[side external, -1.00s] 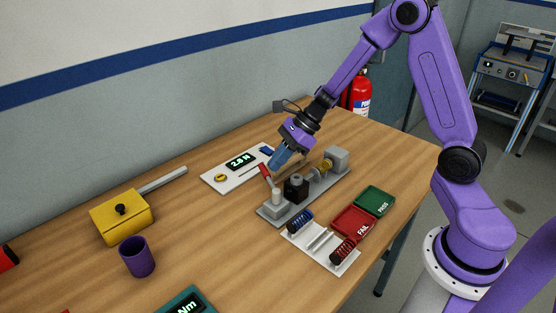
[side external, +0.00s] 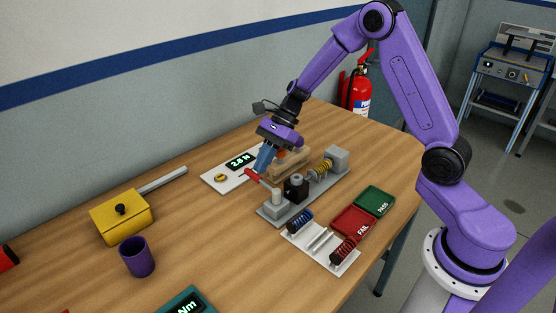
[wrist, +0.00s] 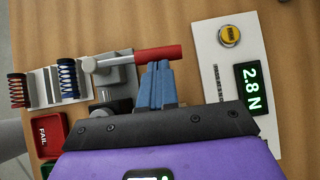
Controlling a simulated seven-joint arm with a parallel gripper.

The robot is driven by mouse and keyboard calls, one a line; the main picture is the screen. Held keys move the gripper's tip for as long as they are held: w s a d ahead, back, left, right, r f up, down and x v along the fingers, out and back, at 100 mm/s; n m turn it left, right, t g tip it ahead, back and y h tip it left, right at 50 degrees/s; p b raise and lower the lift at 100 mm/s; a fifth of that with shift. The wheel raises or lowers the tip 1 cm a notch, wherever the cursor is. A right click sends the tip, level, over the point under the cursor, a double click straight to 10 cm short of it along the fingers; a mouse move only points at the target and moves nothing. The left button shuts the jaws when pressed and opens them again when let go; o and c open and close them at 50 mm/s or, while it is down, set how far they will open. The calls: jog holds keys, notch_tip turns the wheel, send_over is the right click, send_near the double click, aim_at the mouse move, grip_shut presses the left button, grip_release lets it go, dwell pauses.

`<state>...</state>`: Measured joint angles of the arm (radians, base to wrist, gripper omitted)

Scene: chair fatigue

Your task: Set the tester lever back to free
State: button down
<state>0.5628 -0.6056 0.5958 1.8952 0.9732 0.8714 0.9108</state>
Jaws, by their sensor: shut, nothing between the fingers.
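The tester (side external: 267,217) is a grey bench fixture with a black block (side external: 296,188) and a yellow spring (side external: 324,166). Its lever has a red handle (side external: 252,175) that leans to the left, over the display panel's near edge, in the side view. In the wrist view the red handle (wrist: 158,54) lies nearly level on a grey arm (wrist: 112,61). My gripper (side external: 260,168) is shut and empty, its blue fingertips at the handle. In the wrist view the fingertips (wrist: 157,66) appear to touch the handle's near side.
A white panel (side external: 213,183) with a 2.8 N display and yellow button lies behind the tester. A spring rack (side external: 321,248), red FAIL tray (side external: 346,229) and green PASS tray (side external: 372,204) lie in front. A tan shape (side external: 292,161) beside my fingers is unclear.

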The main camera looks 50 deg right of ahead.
jog(key=a+n+g, duration=0.1)
jog(key=w+a+n+g, duration=0.1)
jog(key=n, duration=0.1)
jog(key=shift+a, duration=0.4)
jog(key=shift+a+n+g+h, duration=0.5)
jog(key=shift+a+n+g, duration=0.45)
jog(key=shift+n, duration=0.55)
jog(key=d+f+v, duration=0.1)
jog(key=d+v, duration=0.1)
jog(key=v, duration=1.1)
jog(key=shift+w+f, duration=0.2)
jog(key=shift+f, duration=0.05)
jog(key=shift+d, duration=0.1)
